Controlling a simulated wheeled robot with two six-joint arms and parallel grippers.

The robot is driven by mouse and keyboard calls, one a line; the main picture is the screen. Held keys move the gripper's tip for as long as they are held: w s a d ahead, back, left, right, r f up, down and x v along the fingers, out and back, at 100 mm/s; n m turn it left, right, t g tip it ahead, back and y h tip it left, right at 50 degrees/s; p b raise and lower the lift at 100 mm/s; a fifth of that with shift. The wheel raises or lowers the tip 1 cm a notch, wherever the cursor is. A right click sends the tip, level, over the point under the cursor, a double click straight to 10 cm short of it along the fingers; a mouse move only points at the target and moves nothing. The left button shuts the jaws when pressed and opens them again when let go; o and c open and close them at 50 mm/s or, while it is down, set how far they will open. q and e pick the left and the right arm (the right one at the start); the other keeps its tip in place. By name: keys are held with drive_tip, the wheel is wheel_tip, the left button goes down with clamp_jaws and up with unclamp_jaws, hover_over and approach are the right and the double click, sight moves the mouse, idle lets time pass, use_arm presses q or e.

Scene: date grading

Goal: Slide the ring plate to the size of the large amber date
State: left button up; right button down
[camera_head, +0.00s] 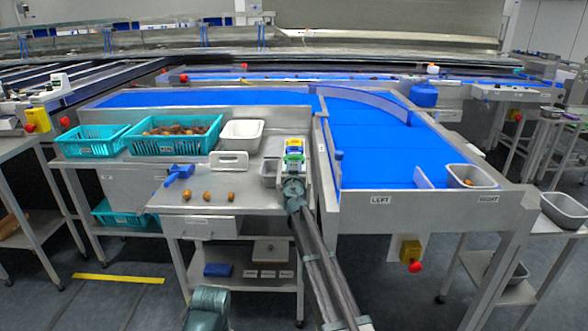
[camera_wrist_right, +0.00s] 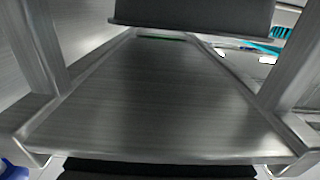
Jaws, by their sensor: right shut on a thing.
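Three brown dates lie in a row on the steel table (camera_head: 255,203): a left date (camera_head: 186,195), a middle date (camera_head: 207,196) and a right date (camera_head: 231,197). The left one looks the most amber; their sizes are hard to compare. My right gripper (camera_head: 293,152) is at the table's right side, right of the dates, by a small yellow, blue and green piece (camera_head: 294,144). It is shut on what seems to be the ring plate, mostly hidden by the gripper. The right wrist view shows mainly bare steel between dark edges.
A blue scoop (camera_head: 180,172) and a white stand (camera_head: 230,160) are behind the dates. Teal crates (camera_head: 160,150) and a white bin (camera_head: 241,134) stand at the back. The blue conveyor (camera_head: 370,150) borders the table on the right, with a grey tray (camera_head: 480,182) on it.

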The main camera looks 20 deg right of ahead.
drive_tip(key=shift+w+d, duration=0.1)
drive_tip(key=shift+w, duration=0.15)
drive_tip(key=c, duration=0.6)
unclamp_jaws()
drive_tip(key=shift+s, duration=0.1)
drive_tip(key=v, duration=1.3)
drive_tip(key=shift+s, duration=0.3)
